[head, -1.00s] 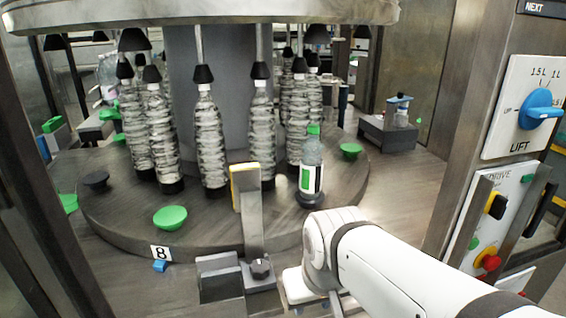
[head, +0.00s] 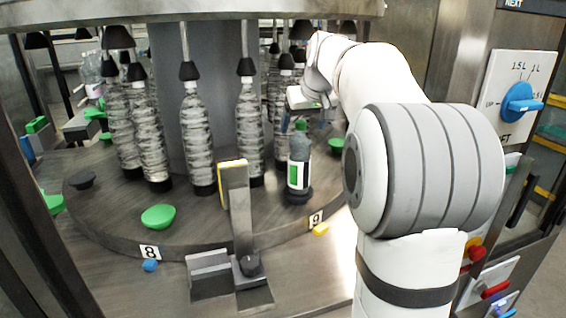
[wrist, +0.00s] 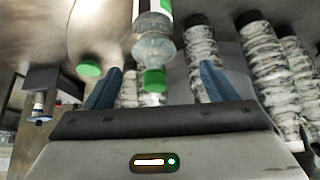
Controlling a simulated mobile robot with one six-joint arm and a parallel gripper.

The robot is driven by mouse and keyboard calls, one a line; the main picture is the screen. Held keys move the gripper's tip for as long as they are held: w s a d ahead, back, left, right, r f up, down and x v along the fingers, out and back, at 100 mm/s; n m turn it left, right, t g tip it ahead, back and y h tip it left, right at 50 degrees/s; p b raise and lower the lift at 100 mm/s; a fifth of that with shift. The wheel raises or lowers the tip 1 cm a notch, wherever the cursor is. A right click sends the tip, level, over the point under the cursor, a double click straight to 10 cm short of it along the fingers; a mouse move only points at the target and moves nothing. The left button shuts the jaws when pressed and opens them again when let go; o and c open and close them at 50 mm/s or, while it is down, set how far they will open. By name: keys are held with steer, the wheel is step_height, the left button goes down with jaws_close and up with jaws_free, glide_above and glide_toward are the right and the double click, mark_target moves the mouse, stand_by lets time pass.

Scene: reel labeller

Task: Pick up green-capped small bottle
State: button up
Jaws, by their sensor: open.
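The small clear bottle (head: 300,148) with a green cap stands upright on a dark round base on the turntable (head: 115,215), in front of the tall bottles. It has a white and green label. My gripper (head: 308,100) is just above its cap in the head view, its fingers mostly hidden there. In the wrist view the bottle (wrist: 154,45) appears upside down, its green cap (wrist: 154,80) between the two blue fingers of my gripper (wrist: 158,85). The fingers are open, with gaps on both sides of the cap. I cannot tell the depth of the cap between them.
Several tall clear bottles (head: 196,140) stand close behind and left of the small bottle, under black cones (head: 189,71). A yellow-faced metal post (head: 236,200) stands in front to the left. Green discs (head: 158,217) lie on the turntable. A control panel (head: 520,95) is at the right.

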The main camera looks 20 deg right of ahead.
mark_target(299, 134)
steer(key=shift+w+d+r, duration=0.3)
steer(key=shift+w+d, duration=0.2)
steer(key=shift+w, duration=0.15)
steer(key=shift+w+d, duration=0.15)
steer(key=shift+w, duration=0.1)
steer(key=p+x, duration=0.1)
steer(key=x, duration=0.6)
steer(key=shift+w+f+p, duration=0.15)
steer(key=shift+w+p, duration=0.1)
steer(key=shift+p, duration=0.1)
steer(key=shift+s, duration=0.1)
steer(key=shift+c, duration=0.6)
jaws_close()
